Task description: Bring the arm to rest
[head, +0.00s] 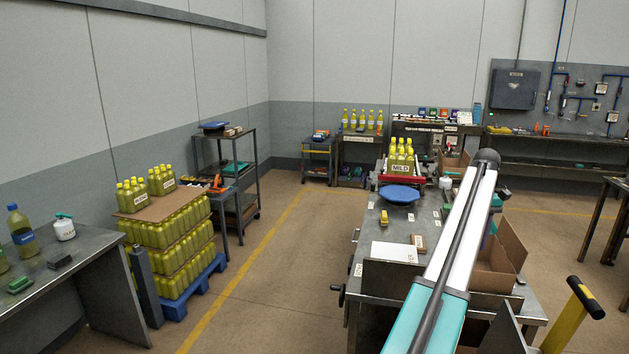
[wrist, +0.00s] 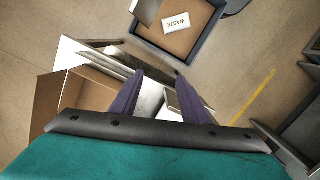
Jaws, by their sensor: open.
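My gripper (wrist: 160,92) shows in the wrist view as two purple fingers spread apart, with nothing held between them. It hangs over grey and white surfaces beside an open cardboard box (wrist: 85,98). What lies directly under the fingers is partly hidden by the gripper's dark front bar and teal housing. In the head view my white and teal arm rises across the workbench (head: 398,220) on the right. My gripper does not show there.
A bin labelled WASTE (wrist: 211,50) stands on the floor. A pallet of bottles (head: 172,240) stands left. The floor aisle (head: 285,265) between is clear. A yellow handle (head: 571,315) is at lower right.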

